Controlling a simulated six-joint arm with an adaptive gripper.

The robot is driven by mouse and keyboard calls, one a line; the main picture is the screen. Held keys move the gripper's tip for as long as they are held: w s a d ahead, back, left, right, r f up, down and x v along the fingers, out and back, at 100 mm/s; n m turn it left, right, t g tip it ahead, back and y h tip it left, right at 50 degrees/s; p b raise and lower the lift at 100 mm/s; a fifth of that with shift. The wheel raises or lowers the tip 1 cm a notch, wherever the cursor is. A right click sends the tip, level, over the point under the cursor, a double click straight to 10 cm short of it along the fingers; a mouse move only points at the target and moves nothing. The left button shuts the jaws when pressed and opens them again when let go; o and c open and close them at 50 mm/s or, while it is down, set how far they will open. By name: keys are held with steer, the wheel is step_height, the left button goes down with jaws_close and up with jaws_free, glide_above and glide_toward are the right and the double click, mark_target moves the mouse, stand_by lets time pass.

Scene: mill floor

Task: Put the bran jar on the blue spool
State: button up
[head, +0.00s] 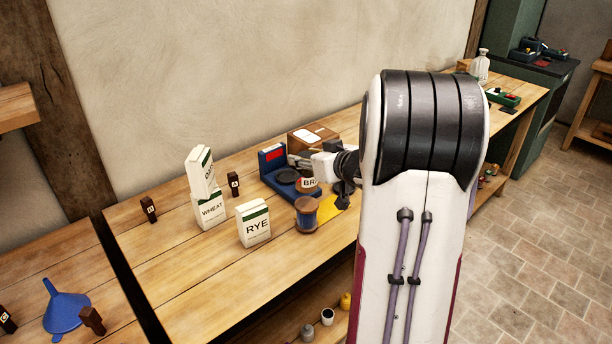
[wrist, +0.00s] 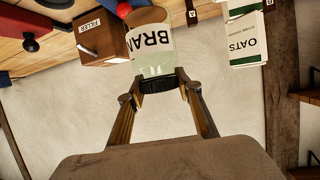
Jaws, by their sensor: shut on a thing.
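The bran jar (head: 309,185) shows its label in part in the head view, directly above the blue spool (head: 306,215). The spool has brown ends and blue winding and stands on the bench. Whether the jar's base touches the spool's top I cannot tell. In the wrist view the jar (wrist: 152,42) is between the fingers of my gripper (wrist: 158,84), which is shut on it. The jar looks upside down there because that view is inverted. The spool does not clearly show in the wrist view. My arm hides part of the bench in the head view.
A wheat carton (head: 210,212) with an oats carton (head: 201,171) on top and a rye carton (head: 253,224) stand left of the spool. A blue scale (head: 273,167) and a wooden filler box (wrist: 103,38) are behind. A yellow patch (head: 328,210) lies beside the spool.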

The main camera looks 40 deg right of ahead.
mark_target(309, 174)
steer(key=shift+f, duration=0.7)
steer(key=shift+f, duration=1.85)
steer(key=shift+f, duration=0.1)
steer(key=o, duration=1.3)
steer(key=shift+f, duration=0.1)
steer(key=shift+r, duration=0.2)
steer(key=shift+s+r, duration=0.25)
steer(key=shift+s, duration=0.35)
steer(key=shift+v, duration=5.4)
